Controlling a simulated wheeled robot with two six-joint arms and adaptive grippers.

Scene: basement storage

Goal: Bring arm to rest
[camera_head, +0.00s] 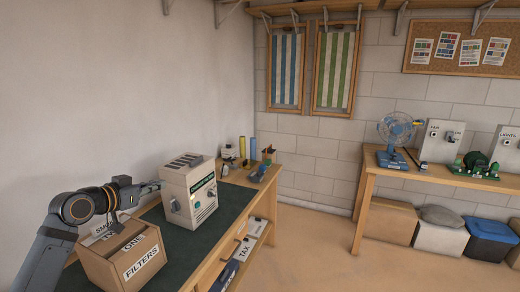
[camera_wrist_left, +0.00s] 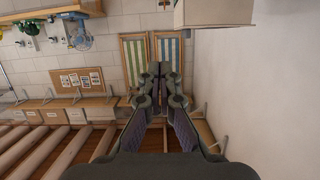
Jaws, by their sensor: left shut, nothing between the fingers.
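My left arm comes in from the left in the head view, over the cardboard box at the near end of the workbench. My left gripper (camera_head: 150,187) is level above the bench, with its tip close to the left side of the white control box (camera_head: 189,191). I cannot tell whether it touches the box. In the left wrist view, which is upside down, the fingers of my left gripper (camera_wrist_left: 158,78) are together with nothing between them. My right gripper is not in view.
The cardboard box (camera_head: 125,258) labelled "FILTERS" stands below my left arm. The green-topped workbench (camera_head: 225,209) runs along the left wall, with small items at its far end. A second wooden table (camera_head: 440,178) holds a blue fan (camera_head: 396,135). The floor (camera_head: 310,245) between them is clear.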

